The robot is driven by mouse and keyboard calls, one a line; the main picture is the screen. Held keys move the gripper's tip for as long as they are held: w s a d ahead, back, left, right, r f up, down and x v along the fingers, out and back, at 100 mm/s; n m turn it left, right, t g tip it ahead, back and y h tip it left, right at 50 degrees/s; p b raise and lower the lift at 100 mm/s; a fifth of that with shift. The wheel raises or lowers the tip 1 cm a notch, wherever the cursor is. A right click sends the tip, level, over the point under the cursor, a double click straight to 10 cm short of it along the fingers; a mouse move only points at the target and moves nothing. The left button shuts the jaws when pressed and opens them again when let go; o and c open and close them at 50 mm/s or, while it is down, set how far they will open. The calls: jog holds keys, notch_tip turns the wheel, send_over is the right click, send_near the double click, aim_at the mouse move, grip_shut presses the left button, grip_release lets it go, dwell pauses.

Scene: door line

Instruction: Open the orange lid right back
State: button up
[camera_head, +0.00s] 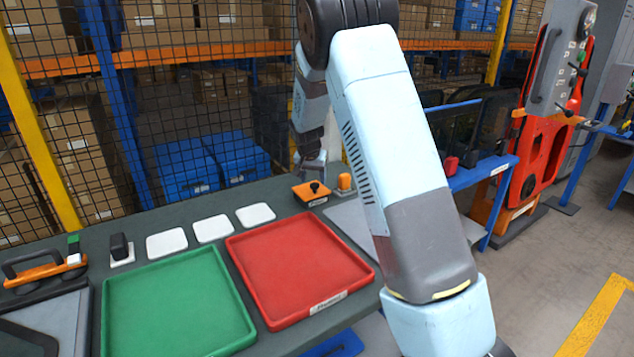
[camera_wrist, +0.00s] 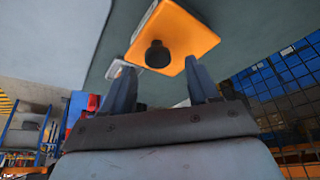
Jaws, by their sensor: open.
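The orange lid (camera_head: 309,196) is a small square plate with a black round knob on top, near the back edge of the dark table. It lies about flat, looking closed. In the wrist view the lid (camera_wrist: 182,36) fills the top middle, and its black knob (camera_wrist: 158,54) points towards me. My gripper (camera_head: 314,168) is just above and behind the lid, partly hidden by my own arm. In the wrist view my gripper (camera_wrist: 161,75) has its two fingers spread apart with nothing between them. The knob shows just beyond the gap, apart from the fingers as far as I can tell.
A small orange dome (camera_head: 344,182) stands just right of the lid. A red tray (camera_head: 262,240) and a green tray (camera_head: 108,310) lie in front and to the left, with white pads (camera_head: 213,229) behind them. A mesh fence (camera_head: 190,110) stands behind the table.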

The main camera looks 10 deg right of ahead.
jog(key=shift+x, duration=1.3)
grip_shut()
jog(key=shift+d, duration=0.2)
jog(key=shift+r, duration=0.1)
